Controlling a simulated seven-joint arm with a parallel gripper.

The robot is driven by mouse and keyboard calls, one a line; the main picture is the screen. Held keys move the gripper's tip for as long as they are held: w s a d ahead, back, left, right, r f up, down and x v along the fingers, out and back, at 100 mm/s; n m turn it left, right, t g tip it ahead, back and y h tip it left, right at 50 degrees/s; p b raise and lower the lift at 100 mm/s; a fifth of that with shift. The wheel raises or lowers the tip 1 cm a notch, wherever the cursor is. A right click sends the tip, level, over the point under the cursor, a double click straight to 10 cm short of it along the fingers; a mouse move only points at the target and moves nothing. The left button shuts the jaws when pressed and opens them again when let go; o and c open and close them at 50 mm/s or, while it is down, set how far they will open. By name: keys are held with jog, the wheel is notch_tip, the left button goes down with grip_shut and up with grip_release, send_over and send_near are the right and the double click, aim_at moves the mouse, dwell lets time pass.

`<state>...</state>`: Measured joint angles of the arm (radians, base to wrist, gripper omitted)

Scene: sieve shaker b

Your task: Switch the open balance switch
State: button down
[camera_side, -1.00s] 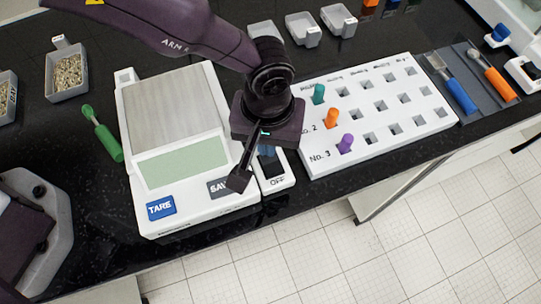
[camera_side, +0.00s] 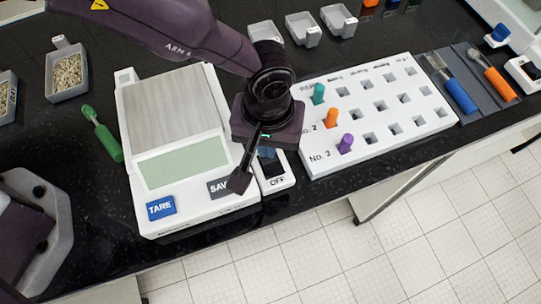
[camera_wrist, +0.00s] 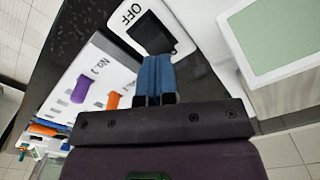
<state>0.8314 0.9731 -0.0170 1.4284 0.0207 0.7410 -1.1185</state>
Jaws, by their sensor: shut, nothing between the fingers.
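The balance switch is a small white box (camera_side: 280,184) with a black rocker and the word OFF at its near end. It stands right of the white balance (camera_side: 205,203). In the wrist view the switch (camera_wrist: 121,24) is at the top, with its black rocker (camera_wrist: 150,32) facing me. My gripper (camera_side: 267,154) is low over the far part of the switch. Its blue fingers are together and empty in the wrist view (camera_wrist: 156,58), their tips at the rocker's edge. Whether they touch it I cannot tell. My gripper hides the switch's far end in the side view.
The balance has a TARE button (camera_side: 160,208) and a partly covered SAVE button (camera_side: 220,187). A white rack (camera_side: 385,140) with teal, orange and purple pegs stands close right of the switch. A green-handled tool (camera_side: 108,143) lies left. The bench edge is close in front.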

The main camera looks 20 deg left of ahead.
jog(key=shift+f, duration=1.05)
dwell(0.4)
jog(key=shift+r, duration=3.55)
